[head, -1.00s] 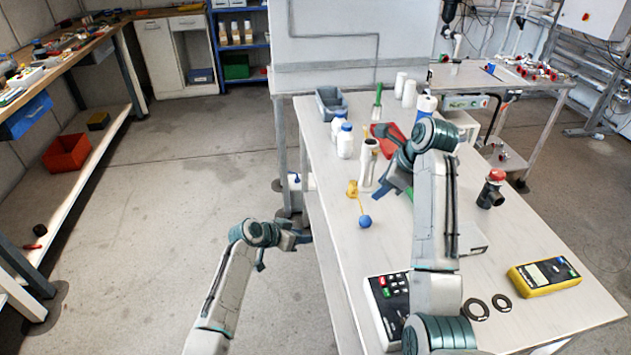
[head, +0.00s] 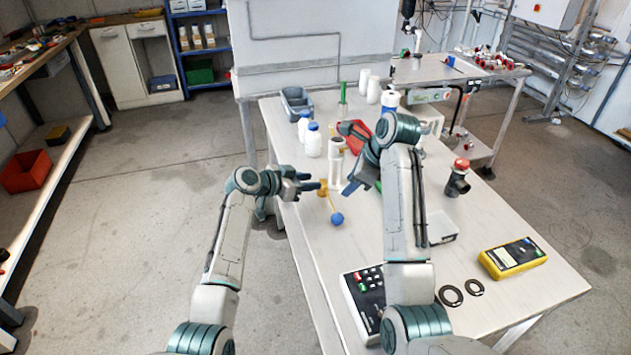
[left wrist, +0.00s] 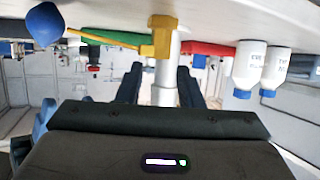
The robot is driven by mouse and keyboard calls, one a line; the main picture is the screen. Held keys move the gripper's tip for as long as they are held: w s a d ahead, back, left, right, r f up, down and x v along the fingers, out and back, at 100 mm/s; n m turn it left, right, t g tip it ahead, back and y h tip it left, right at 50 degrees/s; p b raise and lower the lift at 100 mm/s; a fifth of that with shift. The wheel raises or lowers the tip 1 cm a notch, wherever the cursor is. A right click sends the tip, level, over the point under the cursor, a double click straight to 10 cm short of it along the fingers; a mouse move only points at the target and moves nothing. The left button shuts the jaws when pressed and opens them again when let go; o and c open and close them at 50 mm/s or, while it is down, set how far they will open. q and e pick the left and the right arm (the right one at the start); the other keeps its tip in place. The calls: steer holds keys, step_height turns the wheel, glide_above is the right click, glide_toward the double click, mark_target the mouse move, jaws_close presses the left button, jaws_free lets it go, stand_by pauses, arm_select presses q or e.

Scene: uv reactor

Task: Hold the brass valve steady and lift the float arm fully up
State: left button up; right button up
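The brass valve (head: 322,188) sits by the table's left edge. Its thin float arm (head: 331,203) slopes down to a blue ball float (head: 337,218). My left gripper (head: 313,183) is open just left of the valve. The upside-down left wrist view shows its two fingers apart, with the brass valve (left wrist: 161,38) ahead, roughly in line with the gap, and the blue float (left wrist: 45,24) off to one side. My right gripper (head: 350,160) is open above the table, right of the valve. Whether it touches the white upright cylinder (head: 336,158) I cannot tell.
White bottles with blue caps (head: 313,142), a grey bin (head: 297,104) and a red tray (head: 353,140) stand behind the valve. A keypad box (head: 364,298), black rings (head: 451,296), a yellow meter (head: 512,257) and a red-topped fitting (head: 457,178) occupy the front and right.

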mark_target(322, 181)
arm_select(q)
steer(key=shift+x, duration=1.85)
jaws_close()
